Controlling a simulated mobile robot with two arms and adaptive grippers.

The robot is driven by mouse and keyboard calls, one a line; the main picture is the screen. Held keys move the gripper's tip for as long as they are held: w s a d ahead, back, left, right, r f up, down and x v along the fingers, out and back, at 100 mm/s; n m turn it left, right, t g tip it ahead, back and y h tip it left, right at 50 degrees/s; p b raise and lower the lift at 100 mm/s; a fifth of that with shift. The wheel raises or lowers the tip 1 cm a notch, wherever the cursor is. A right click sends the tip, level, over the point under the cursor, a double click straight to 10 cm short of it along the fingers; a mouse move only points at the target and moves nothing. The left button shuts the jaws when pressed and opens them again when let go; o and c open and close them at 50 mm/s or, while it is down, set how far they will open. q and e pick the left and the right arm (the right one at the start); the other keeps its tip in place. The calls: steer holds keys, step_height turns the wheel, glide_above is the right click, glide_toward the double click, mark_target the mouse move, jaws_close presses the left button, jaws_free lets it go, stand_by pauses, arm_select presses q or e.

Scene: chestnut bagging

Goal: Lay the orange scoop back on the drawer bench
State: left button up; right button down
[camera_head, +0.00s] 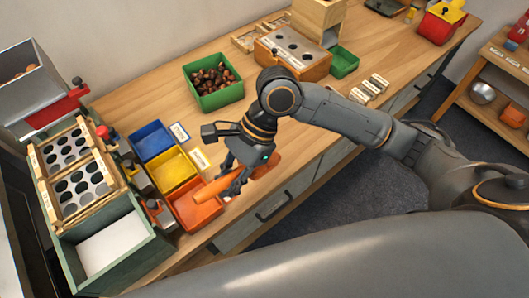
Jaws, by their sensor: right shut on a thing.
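The orange scoop (211,190) is in my right gripper (232,182), above the front edge of the drawer bench (294,155). One part of the scoop sticks out left of the fingers, over the orange-red bin (197,212). Another orange part shows right of the fingers. The fingers are shut around the scoop and hide its middle. I cannot tell whether the scoop touches the bin. My left gripper is out of view.
Blue (151,142) and yellow (172,170) bins stand behind the orange-red bin. A green bin of chestnuts (215,98) stands farther back. A rack with holed trays (80,187) is at the left. Bare bench top lies right of the chestnut bin.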

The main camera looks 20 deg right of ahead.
steer(key=shift+m, duration=0.3)
steer(key=w+d+f, duration=0.1)
steer(key=w+f, duration=0.2)
steer(key=w, duration=0.1)
steer(key=w+d+f+b, duration=0.1)
steer(key=w+d+f, duration=0.1)
steer(key=w+f, duration=0.1)
steer(key=w+d+f, duration=0.1)
steer(key=w+f, duration=0.1)
steer(key=w, duration=0.2)
steer(key=shift+w+d+f+b, duration=0.2)
steer(key=shift+w+f+b, duration=0.1)
steer(key=shift+w+f, duration=0.1)
steer(key=shift+w+d+f, duration=0.25)
steer(key=shift+w+f, duration=0.3)
steer(key=shift+f, duration=0.15)
step_height(320, 180, down, 3)
steer(key=shift+f, duration=0.1)
steer(key=shift+f, duration=0.5)
